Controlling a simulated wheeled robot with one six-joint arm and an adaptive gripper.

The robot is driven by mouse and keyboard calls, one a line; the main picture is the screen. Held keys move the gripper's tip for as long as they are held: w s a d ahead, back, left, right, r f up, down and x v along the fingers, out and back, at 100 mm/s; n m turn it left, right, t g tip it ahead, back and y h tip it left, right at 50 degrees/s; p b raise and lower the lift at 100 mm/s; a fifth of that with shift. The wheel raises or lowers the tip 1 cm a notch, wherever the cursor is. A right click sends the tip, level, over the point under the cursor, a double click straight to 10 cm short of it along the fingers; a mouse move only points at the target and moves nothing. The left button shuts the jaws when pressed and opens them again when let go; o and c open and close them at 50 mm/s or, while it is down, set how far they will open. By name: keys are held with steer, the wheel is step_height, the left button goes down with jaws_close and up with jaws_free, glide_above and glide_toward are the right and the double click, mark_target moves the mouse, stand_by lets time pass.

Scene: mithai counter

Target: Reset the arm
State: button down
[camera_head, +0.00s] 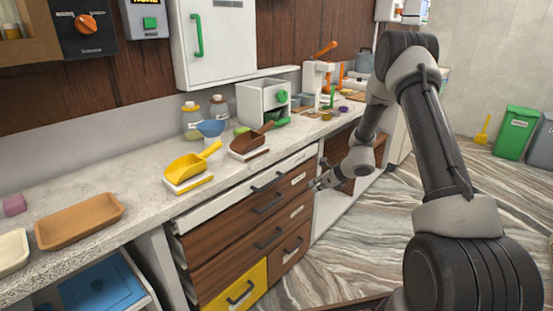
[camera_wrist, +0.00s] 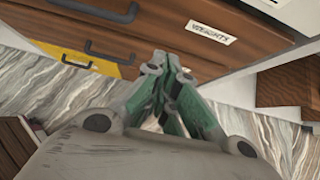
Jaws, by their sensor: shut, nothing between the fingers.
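My arm reaches out from the right in the head view. My gripper (camera_head: 318,184) is in front of the right end of the drawer unit, at the height of the upper drawers. In the wrist view my gripper (camera_wrist: 168,95) is shut and empty, with its green-sided fingers together. Behind it is a brown drawer (camera_wrist: 170,25) with a label reading "WEIGHTS". I cannot tell whether the fingertips touch the drawer front.
The top drawer (camera_head: 235,191) looks slightly pulled out. A yellow scoop (camera_head: 188,166), a brown scoop (camera_head: 250,141) and a brown tray (camera_head: 79,221) are on the counter. A green bin (camera_head: 515,132) stands far right. The marbled floor (camera_head: 355,240) is open.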

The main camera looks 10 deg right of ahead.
steer(key=s+a+r+n+g+y, duration=0.2)
steer(key=s+n+g, duration=0.2)
steer(key=s+n, duration=0.75)
steer(key=s+d+r+n+h, duration=0.2)
steer(key=s+r+n, duration=0.3)
steer(key=s+r, duration=0.5)
steer(key=s+d+r+n+h, duration=0.3)
steer(key=s+r+n, duration=0.3)
steer(key=s+r, duration=0.5)
steer(key=s+d+r+n+t+h, duration=0.1)
steer(key=s+r+n, duration=0.4)
steer(key=s+r, duration=0.6)
steer(key=shift+d+r+n+h, duration=0.25)
steer(key=shift+d+n+h, duration=0.1)
steer(key=shift+d+h, duration=0.45)
